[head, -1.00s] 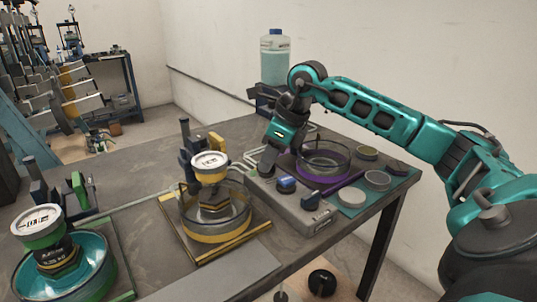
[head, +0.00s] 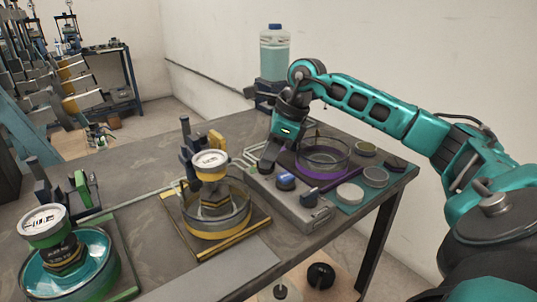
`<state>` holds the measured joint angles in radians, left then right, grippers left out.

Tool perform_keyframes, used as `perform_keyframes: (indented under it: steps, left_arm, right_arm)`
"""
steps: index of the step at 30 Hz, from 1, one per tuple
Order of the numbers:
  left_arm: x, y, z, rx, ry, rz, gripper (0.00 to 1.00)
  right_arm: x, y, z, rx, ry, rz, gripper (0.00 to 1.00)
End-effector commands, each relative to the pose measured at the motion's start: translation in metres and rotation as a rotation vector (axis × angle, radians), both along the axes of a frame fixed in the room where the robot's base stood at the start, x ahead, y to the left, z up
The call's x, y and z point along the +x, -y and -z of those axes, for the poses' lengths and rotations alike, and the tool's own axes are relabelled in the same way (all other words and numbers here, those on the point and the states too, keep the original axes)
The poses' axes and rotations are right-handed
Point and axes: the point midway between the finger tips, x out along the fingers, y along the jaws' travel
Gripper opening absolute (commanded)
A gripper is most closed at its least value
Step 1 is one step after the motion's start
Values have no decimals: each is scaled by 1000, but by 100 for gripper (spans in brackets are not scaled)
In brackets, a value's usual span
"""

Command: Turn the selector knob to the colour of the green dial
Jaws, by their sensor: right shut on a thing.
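A green-banded device with a white round dial (head: 42,222) stands in a teal dish with a green rim at the lower left. A grey control box (head: 305,211) lies near the table's right side, with a blue-topped knob (head: 286,181) and a small dark knob on it. My right gripper (head: 266,165) reaches down from the right to the far left end of this box. It is shut on what appears to be the selector knob, which its fingers mostly hide. The colour marks around that knob cannot be read. My left gripper is not in view.
A yellow-banded dial device (head: 211,163) stands in a glass dish left of the box. A purple-rimmed dish (head: 323,169) and several round discs lie to the right. A bottle (head: 274,52) stands behind my right wrist. The table's front middle is clear.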

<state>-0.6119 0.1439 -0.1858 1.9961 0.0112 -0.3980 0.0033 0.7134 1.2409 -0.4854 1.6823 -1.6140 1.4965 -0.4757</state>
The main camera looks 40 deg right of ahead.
Motion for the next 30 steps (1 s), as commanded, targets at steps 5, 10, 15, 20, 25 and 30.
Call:
perform_keyframes:
  steps: [5,10,15,20,25,30]
  left_arm:
    - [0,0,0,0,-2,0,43]
    - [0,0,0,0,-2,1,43]
    - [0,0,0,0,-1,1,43]
    - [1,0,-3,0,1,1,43]
    - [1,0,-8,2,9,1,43]
    - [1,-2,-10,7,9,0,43]
  right_arm:
    - [0,0,0,0,0,1,28]
    - [0,0,0,0,0,1,38]
    - [0,0,-1,0,0,1,38]
    - [-3,4,-14,-2,4,3,38]
    - [-12,13,-46,-2,5,3,38]
    - [-23,23,-81,-2,4,3,38]
